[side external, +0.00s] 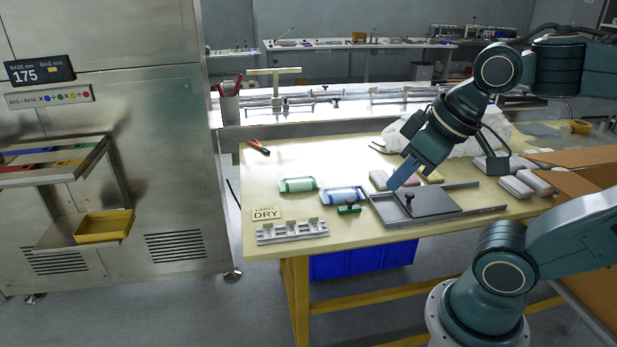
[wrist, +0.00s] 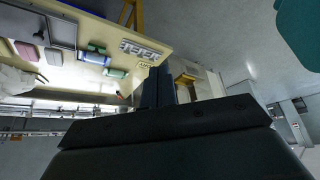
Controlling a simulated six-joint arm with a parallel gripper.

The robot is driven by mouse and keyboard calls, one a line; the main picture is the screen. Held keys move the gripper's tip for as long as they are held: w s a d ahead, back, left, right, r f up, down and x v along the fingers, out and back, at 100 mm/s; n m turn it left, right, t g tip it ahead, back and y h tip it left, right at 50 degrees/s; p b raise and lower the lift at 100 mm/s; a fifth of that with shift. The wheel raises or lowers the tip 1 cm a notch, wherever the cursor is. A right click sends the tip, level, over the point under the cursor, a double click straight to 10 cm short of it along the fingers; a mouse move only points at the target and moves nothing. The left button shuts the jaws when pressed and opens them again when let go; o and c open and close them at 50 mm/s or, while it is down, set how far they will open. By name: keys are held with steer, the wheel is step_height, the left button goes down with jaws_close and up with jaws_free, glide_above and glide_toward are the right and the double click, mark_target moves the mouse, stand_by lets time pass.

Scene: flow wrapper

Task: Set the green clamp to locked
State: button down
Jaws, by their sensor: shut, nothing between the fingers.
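The green clamp (side external: 349,209) is a small dark green piece on the near part of the table, just left of the grey sliding plate and in front of a blue-and-white roll-shaped pack. In the wrist view the green clamp (wrist: 97,48) is small, near the upper left; its lock position is too small to tell. My gripper (side external: 393,187) is shut and empty. In the wrist view my gripper (wrist: 158,72) points away from the clamp.
The grey plate (side external: 440,204) has an upright black knob (side external: 409,197). A blue-and-white pack (side external: 343,194) and a green-and-white pack (side external: 298,184) lie nearby. A grey slotted rack (side external: 292,231) and a DRY label (side external: 266,213) are at the front left. The table's left rear is mostly clear.

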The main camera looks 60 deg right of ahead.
stand_by(0.3)
steer(key=c, duration=1.3)
jaws_free()
steer(key=shift+w+d+r, duration=0.1)
steer(key=shift+w, duration=0.1)
steer(key=shift+o, duration=0.8)
steer(key=shift+w+d, duration=0.1)
steer(key=shift+w, duration=0.15)
steer(key=w+d+f+m+g, duration=0.25)
steer(key=w+d+m, duration=0.45)
steer(key=w+d, duration=0.65)
steer(key=w+d+f+m+g, duration=0.1)
steer(key=w+d+f+m, duration=0.1)
steer(key=d+f, duration=0.4)
steer(key=w+d+f+m+g, duration=0.2)
steer(key=w+d+f+m, duration=0.1)
steer(key=d, duration=0.5)
step_height(320, 180, down, 3)
steer(key=shift+w+d+r+m, duration=0.1)
steer(key=shift+w+d+m, duration=0.2)
steer(key=shift+w, duration=0.6)
